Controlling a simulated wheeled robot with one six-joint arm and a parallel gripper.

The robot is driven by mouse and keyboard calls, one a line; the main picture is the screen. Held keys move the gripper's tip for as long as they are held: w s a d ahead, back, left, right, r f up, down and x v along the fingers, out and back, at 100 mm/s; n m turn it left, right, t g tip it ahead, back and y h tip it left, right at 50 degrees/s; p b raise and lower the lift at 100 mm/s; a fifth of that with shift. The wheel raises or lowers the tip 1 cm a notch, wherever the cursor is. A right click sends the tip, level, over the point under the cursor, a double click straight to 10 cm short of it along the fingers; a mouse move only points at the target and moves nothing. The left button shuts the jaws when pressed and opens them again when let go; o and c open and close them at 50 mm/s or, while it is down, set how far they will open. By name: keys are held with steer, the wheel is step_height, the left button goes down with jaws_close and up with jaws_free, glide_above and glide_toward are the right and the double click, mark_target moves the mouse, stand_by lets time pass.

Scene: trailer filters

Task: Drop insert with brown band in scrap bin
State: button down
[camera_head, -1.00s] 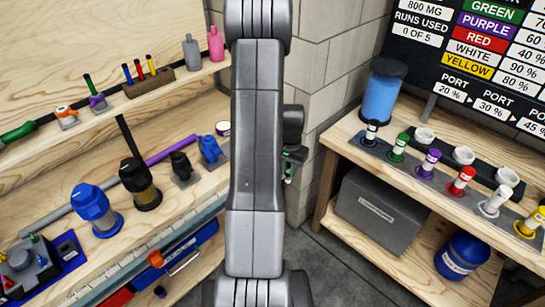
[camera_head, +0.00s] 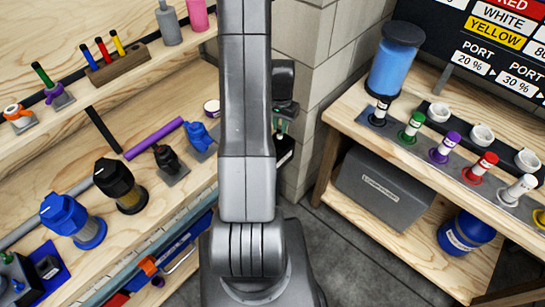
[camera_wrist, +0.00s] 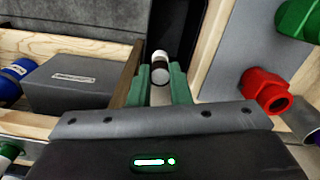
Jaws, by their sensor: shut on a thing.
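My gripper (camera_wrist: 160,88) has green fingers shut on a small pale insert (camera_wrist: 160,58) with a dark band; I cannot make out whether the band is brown. In the head view my gripper (camera_head: 280,130) is partly hidden behind my arm, and the insert cannot be made out there. A grey box with a white label (camera_head: 383,187) stands on the lower right shelf; it also shows in the wrist view (camera_wrist: 85,85), left of the fingers. A blue round container with a label (camera_head: 466,233) stands right of it. Neither label is readable, so I cannot tell which is the scrap bin.
The right bench holds a blue cylinder (camera_head: 393,58), white cups and several colour-banded parts (camera_head: 447,147). The left bench holds blue (camera_head: 72,220) and black (camera_head: 120,186) filters and a purple rod (camera_head: 154,138). Bare floor (camera_head: 340,250) lies between the benches.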

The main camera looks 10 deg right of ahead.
steer(key=shift+f+b, duration=0.35)
steer(key=shift+f, duration=0.9)
steer(key=c, duration=1.3)
jaws_free()
steer(key=shift+o, duration=0.2)
step_height(320, 180, up, 14)
steer(key=b, duration=0.1)
steer(key=shift+b, duration=0.35)
steer(key=shift+f, duration=0.15)
